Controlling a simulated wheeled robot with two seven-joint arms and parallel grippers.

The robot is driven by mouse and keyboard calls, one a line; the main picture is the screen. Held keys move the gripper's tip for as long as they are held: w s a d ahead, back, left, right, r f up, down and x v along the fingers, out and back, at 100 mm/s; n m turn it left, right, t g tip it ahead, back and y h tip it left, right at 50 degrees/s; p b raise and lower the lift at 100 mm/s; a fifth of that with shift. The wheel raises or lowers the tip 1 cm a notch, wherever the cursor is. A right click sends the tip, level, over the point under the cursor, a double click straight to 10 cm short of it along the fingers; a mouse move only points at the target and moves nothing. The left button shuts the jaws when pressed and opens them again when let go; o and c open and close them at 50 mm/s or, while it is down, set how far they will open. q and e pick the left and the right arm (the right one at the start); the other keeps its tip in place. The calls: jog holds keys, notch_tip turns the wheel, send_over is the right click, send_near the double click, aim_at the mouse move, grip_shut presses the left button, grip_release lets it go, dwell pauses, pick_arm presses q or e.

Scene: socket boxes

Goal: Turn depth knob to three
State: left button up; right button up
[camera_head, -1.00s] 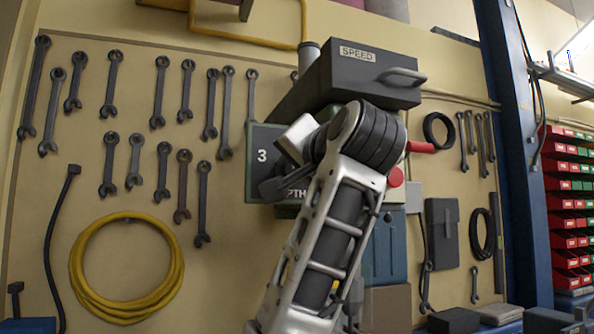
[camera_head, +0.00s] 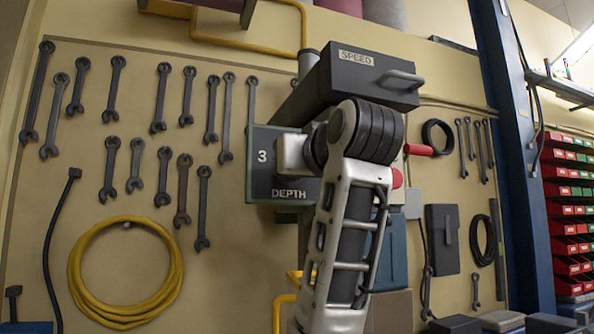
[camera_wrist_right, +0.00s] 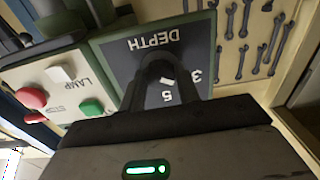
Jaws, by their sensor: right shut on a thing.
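The depth panel (camera_head: 262,185) is a dark plate with a green edge. Its "3" and "DEPTH" label show in the head view, while my right arm covers its middle. In the right wrist view, the panel (camera_wrist_right: 115,60) appears upside down, with "3" and "5" readable. The dark fingers of my right gripper (camera_wrist_right: 165,72) are shut on the depth knob (camera_wrist_right: 167,80) in front of the panel. Only a small part of the knob with a white mark shows, and I cannot tell for sure which number it points to. My left gripper is not in view.
A grey "SPEED" box (camera_head: 372,75) with a handle juts out above the panel. A lamp panel (camera_wrist_right: 65,92) with red and green buttons adjoins it in the wrist view. Wrenches and a yellow cable coil (camera_head: 80,275) hang on the wall. Red and green bins (camera_head: 568,190) stand at right.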

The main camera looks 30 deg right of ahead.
jog(key=shift+n, duration=0.3)
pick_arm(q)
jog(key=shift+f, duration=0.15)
pick_arm(e)
jog(key=o, duration=1)
pick_arm(q)
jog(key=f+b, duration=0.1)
jog(key=b, duration=0.3)
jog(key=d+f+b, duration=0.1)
jog(key=b, duration=0.2)
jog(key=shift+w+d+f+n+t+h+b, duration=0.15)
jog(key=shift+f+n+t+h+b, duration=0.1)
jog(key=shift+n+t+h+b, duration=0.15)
pick_arm(e)
jog(key=v, duration=1.5)
jog(key=shift+s, duration=0.45)
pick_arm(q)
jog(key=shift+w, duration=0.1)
